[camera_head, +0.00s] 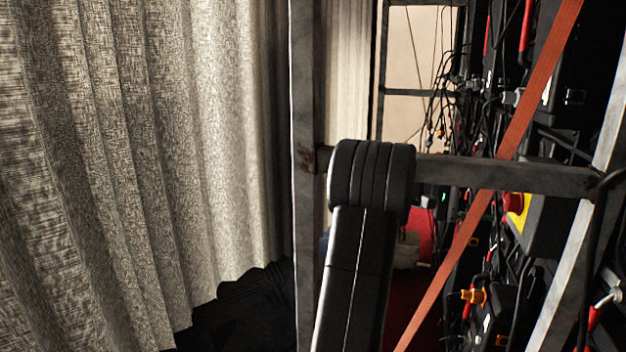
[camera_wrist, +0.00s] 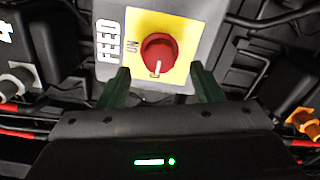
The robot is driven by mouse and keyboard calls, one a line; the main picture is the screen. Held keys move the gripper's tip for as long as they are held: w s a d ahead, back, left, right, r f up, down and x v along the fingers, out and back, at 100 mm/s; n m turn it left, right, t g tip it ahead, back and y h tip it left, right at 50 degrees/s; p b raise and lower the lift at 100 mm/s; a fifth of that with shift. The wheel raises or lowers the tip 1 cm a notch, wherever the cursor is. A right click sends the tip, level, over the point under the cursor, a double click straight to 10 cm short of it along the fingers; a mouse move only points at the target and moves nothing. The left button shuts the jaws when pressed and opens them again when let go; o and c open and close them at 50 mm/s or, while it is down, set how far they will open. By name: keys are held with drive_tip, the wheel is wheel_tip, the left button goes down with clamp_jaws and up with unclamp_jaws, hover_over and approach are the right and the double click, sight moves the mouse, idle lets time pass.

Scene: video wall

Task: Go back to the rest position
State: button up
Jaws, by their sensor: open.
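In the wrist view my gripper (camera_wrist: 160,68) is open, its two dark fingers apart with nothing between them. Just beyond the fingertips is a red rotary knob (camera_wrist: 159,52) on a yellow plate, on a grey panel marked FEED. The fingers point to the left and right of the knob; I cannot tell whether they touch the panel. In the head view the red knob (camera_head: 513,202) shows at the right, behind a metal frame. My black arm reaches up in the middle, and my gripper is not clearly seen there.
A grey metal frame (camera_head: 305,240) with a crossbar (camera_head: 500,176) stands around my arm. An orange strap (camera_head: 485,195) runs diagonally across it. Black boxes and loose cables (camera_head: 440,105) crowd the right. A grey curtain (camera_head: 140,150) hangs at the left.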

sight(506, 202)
drive_tip(key=shift+x, duration=2.35)
drive_tip(key=shift+w+a, duration=0.1)
drive_tip(key=shift+a, duration=0.05)
